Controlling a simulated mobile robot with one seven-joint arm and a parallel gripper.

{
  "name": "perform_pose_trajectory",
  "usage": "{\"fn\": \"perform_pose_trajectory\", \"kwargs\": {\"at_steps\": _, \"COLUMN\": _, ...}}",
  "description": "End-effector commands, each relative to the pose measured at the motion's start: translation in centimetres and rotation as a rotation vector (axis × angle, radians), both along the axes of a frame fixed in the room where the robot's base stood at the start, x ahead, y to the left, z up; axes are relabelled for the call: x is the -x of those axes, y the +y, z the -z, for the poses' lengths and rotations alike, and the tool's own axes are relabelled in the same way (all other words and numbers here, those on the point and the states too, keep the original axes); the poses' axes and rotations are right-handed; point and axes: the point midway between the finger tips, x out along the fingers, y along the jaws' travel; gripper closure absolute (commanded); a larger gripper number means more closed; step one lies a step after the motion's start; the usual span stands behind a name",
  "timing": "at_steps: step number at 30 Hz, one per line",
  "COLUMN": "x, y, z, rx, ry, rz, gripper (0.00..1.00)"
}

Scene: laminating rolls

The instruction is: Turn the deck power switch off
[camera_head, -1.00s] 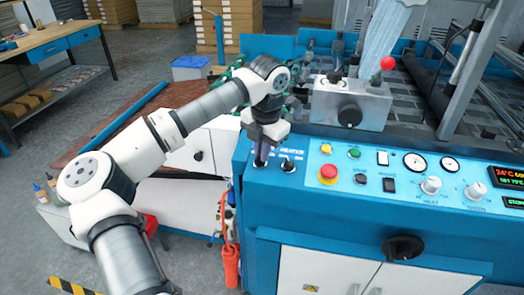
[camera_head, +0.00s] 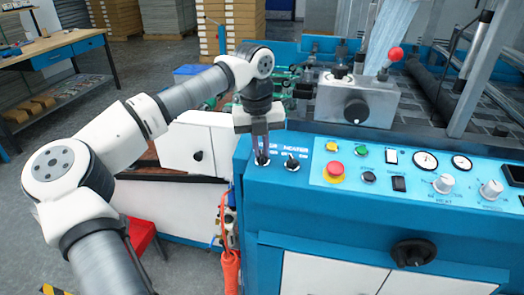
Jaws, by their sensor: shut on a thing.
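The left toggle switch (camera_head: 262,161) stands at the left end of the blue control panel. Its label is partly hidden by my gripper; only the end of the word shows. My gripper (camera_head: 262,154) points down from above, with its fingertips at this switch and shut on it. The lever is mostly hidden between the fingers, so I cannot tell which way it is tilted. A second toggle switch (camera_head: 292,163), labelled HEATER, stands just to the right, clear of the fingers.
A red emergency button (camera_head: 335,168) on a yellow base and several buttons, gauges and knobs lie further right on the panel. A grey metal block (camera_head: 356,102) with a black knob stands behind the panel. A black handle (camera_head: 411,253) is on the machine's front.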

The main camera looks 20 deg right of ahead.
Motion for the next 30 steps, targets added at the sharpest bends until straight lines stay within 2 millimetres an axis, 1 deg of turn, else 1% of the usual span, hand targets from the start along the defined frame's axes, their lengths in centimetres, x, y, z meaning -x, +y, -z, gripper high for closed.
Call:
{"fn": "perform_pose_trajectory", "kwargs": {"at_steps": 6, "x": -0.08, "y": 0.16, "z": 0.09, "rx": 0.023, "ry": 0.013, "rz": -0.12, "gripper": 1.0}}
{"fn": "perform_pose_trajectory", "kwargs": {"at_steps": 12, "x": -0.07, "y": 0.22, "z": 0.02, "rx": 0.034, "ry": 0.021, "rz": -0.181, "gripper": 1.0}}
{"fn": "perform_pose_trajectory", "kwargs": {"at_steps": 28, "x": -0.08, "y": 0.22, "z": -0.04, "rx": 0.039, "ry": 0.024, "rz": -0.206, "gripper": 1.0}}
{"fn": "perform_pose_trajectory", "kwargs": {"at_steps": 29, "x": -0.08, "y": 0.22, "z": -0.04, "rx": 0.039, "ry": 0.024, "rz": -0.206, "gripper": 0.9}}
{"fn": "perform_pose_trajectory", "kwargs": {"at_steps": 30, "x": -0.08, "y": 0.22, "z": -0.04, "rx": 0.039, "ry": 0.024, "rz": -0.206, "gripper": 0.84}}
